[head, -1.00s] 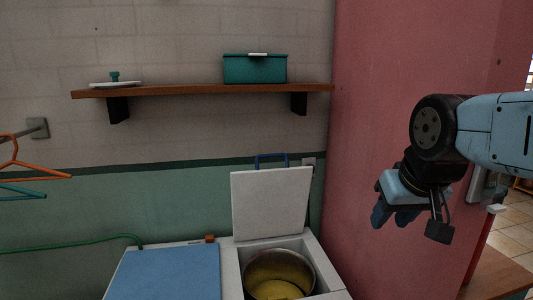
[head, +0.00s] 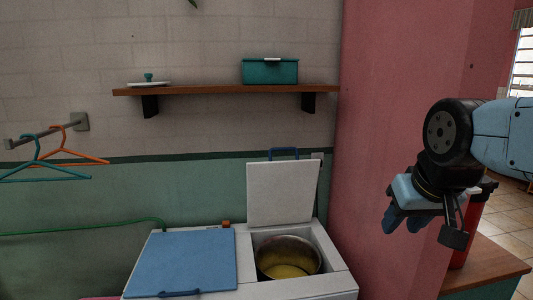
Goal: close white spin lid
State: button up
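The white spin lid (head: 281,194) stands upright, open, at the back of the right-hand tub of a white twin-tub washer (head: 243,260). It has a blue handle (head: 283,152) along its top edge. Below it the round metal spin drum (head: 288,257) is uncovered, with a yellowish inside. My gripper (head: 405,222) hangs in the air at the right, well apart from the lid and pointing down. Its blue fingers show, but their gap is not clear.
A blue lid (head: 195,260) lies shut over the left tub. A pink wall (head: 385,130) stands right of the washer. A wooden shelf (head: 210,90) above holds a teal box (head: 270,71) and a white pot lid (head: 148,83). Hangers (head: 45,160) hang at left. A red cylinder (head: 475,225) stands at right.

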aim_at(279, 192)
jog(key=k, duration=1.2)
jog(key=u, duration=0.35)
jog(key=i, duration=1.5)
jog(key=z, duration=0.05)
